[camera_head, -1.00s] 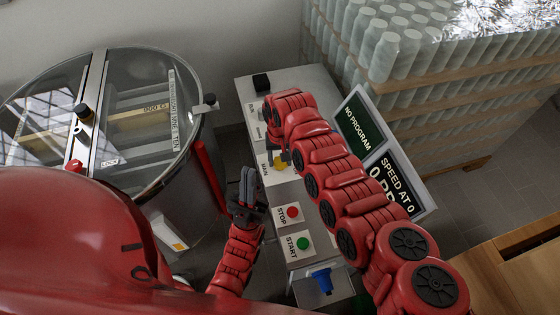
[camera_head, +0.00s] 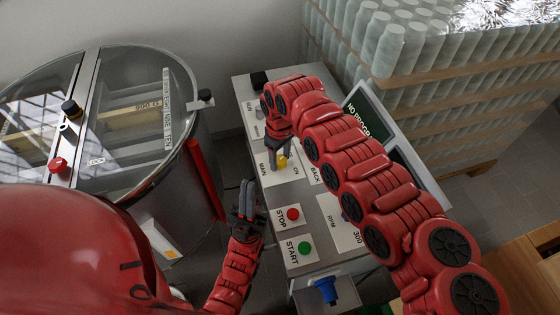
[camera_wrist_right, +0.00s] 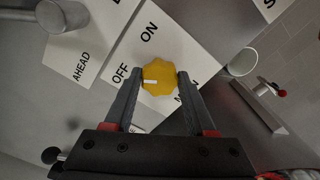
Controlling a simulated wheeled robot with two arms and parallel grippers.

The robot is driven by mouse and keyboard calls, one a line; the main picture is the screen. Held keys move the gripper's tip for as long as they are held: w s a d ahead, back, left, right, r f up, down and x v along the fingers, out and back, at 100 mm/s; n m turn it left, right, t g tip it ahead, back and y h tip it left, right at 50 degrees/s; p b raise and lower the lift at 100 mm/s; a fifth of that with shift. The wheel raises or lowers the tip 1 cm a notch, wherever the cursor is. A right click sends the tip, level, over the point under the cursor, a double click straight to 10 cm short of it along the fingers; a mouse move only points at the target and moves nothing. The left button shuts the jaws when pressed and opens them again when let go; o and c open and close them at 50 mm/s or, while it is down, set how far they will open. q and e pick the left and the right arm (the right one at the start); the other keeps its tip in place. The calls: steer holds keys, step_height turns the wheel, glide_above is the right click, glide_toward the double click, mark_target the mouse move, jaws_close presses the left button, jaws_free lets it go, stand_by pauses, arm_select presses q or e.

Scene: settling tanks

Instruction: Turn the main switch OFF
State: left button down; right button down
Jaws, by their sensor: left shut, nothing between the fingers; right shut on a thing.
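The main switch is a yellow knob (camera_head: 282,162) on a white plate (camera_head: 266,170) marked MAIN and ON, on the grey control panel. In the right wrist view the yellow knob (camera_wrist_right: 159,77) sits between the fingertips of my right gripper (camera_wrist_right: 159,80), which is shut on it. Its white mark points left, toward the word OFF in that view. In the head view my right gripper (camera_head: 279,157) reaches down to the knob from above. My left gripper (camera_head: 247,190) is shut and empty, left of the panel near the STOP plate.
A red STOP button (camera_head: 293,214) and green START button (camera_head: 305,248) lie nearer on the panel. A blue part (camera_head: 325,290) sits at its front end. A round glass-lidded tank (camera_head: 130,120) stands left. Display screens and pallets of bottles (camera_head: 430,60) are on the right.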

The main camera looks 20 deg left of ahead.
mark_target(280, 160)
steer(key=shift+w+n, duration=0.1)
steer(key=shift+n, duration=0.2)
steer(key=shift+c, duration=1.1)
jaws_free()
steer(key=shift+r, duration=0.1)
steer(key=shift+r+b, duration=0.4)
step_height(280, 160, up, 16)
steer(key=b, duration=0.3)
steer(key=shift+r, duration=0.25)
